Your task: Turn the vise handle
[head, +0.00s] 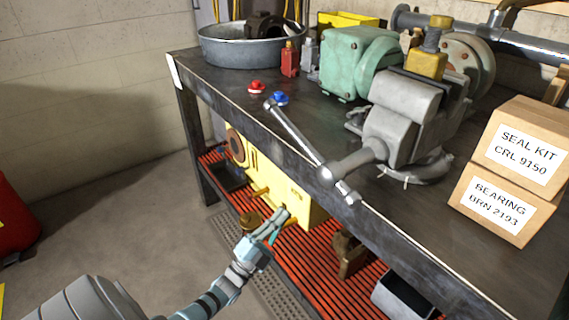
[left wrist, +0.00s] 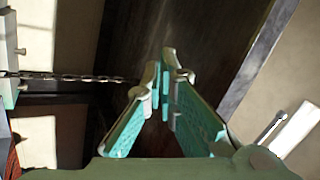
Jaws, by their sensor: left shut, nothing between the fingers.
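The grey vise (head: 400,118) is mounted on the workbench near its front edge. Its handle (head: 300,138) is a long steel bar that slants across the bench's front edge, with a knob at each end. My left gripper (head: 279,218) is shut and empty. In the head view it appears below the handle, in front of the yellow housing, and apart from the bar. In the left wrist view the closed teal fingers (left wrist: 165,75) meet at their tips with nothing between them. A shiny rod (left wrist: 270,130) at the right of that view may be the handle; I cannot tell. My right gripper is not in view.
The workbench (head: 235,98) has a dark top and front edge. A green motor (head: 345,62), two small buttons, a metal basin (head: 225,50) and labelled boxes (head: 515,150) stand on it. A yellow housing (head: 295,200) sits on the red slatted lower shelf (head: 300,260).

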